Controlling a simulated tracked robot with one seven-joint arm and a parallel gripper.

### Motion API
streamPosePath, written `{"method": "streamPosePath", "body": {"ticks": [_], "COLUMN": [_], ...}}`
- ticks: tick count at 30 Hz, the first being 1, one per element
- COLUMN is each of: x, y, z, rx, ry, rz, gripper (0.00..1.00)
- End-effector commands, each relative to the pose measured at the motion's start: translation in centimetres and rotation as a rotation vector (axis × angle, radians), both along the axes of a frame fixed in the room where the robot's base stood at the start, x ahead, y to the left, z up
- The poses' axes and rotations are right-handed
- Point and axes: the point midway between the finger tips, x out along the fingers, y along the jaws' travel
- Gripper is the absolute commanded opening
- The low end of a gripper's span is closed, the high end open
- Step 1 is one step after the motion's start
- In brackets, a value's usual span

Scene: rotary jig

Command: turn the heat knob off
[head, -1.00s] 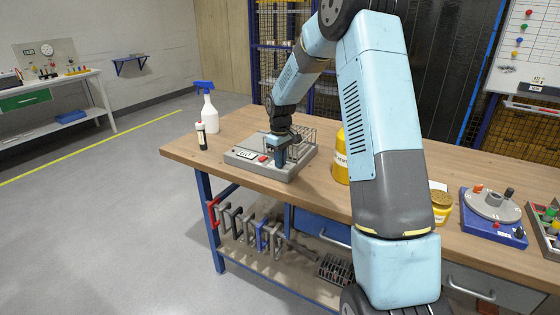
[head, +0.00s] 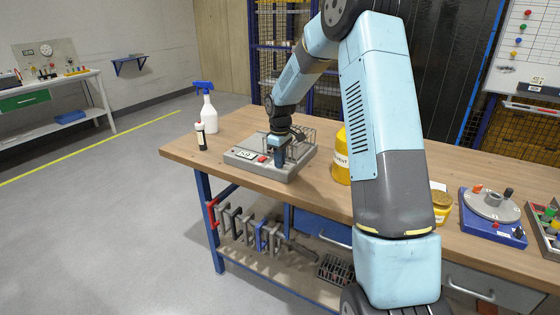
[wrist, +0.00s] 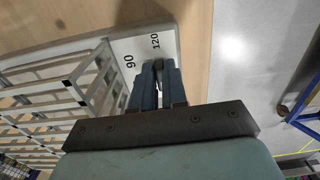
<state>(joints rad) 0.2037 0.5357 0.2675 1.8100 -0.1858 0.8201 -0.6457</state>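The heat unit is a low grey box (head: 245,164) with a small display and a red button (head: 262,159), on the left part of the workbench.
A wire basket (wrist: 75,95) stands right beside my fingers on the box.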

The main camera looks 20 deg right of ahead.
Motion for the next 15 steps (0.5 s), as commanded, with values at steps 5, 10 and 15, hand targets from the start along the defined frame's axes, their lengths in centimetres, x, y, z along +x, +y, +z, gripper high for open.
{"method": "streamPosePath", "body": {"ticks": [5,10,15], "x": [0.01,0.00,0.00], "y": [-0.06,-0.04,-0.03], "z": [0.00,0.00,0.11], "rx": [0.000,0.000,0.000], "ry": [0.000,0.000,0.000], "rz": [-0.001,-0.001,-0.002], "gripper": [0.30,0.37,0.37]}}
